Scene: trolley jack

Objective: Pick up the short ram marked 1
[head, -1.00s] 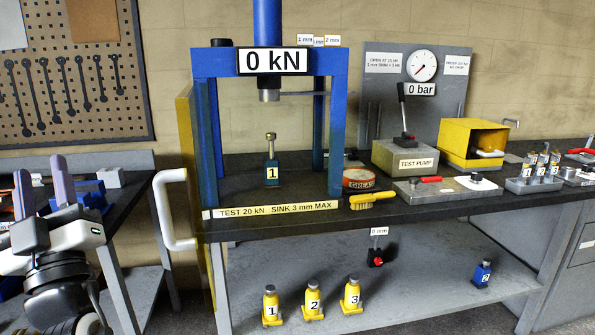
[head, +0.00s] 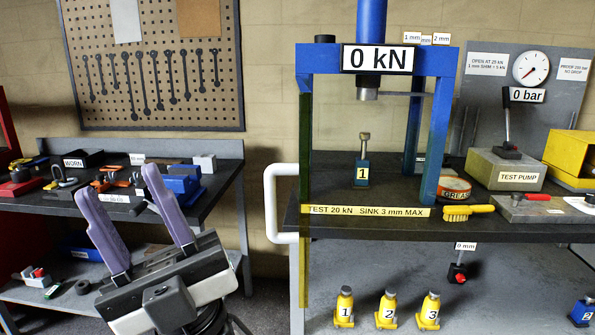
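A blue ram marked 1 (head: 361,173) stands upright on the bench inside the blue press frame (head: 437,140), with its metal rod showing above the body. It stands under the press head with a gap between them. A yellow jack marked 1 (head: 344,308) stands on the lower shelf, in a row with yellow jacks marked 2 (head: 387,310) and 3 (head: 429,311). My gripper (head: 118,178) is at the lower left, with its purple fingers apart and nothing between them. It is well to the left of the press and both things marked 1.
A white bent handle (head: 282,208) sticks out at the press's left side. A left bench (head: 205,190) holds tools. The grease tin (head: 454,189), yellow brush (head: 468,212) and test pump (head: 505,170) are right of the press. A floor gap separates the benches.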

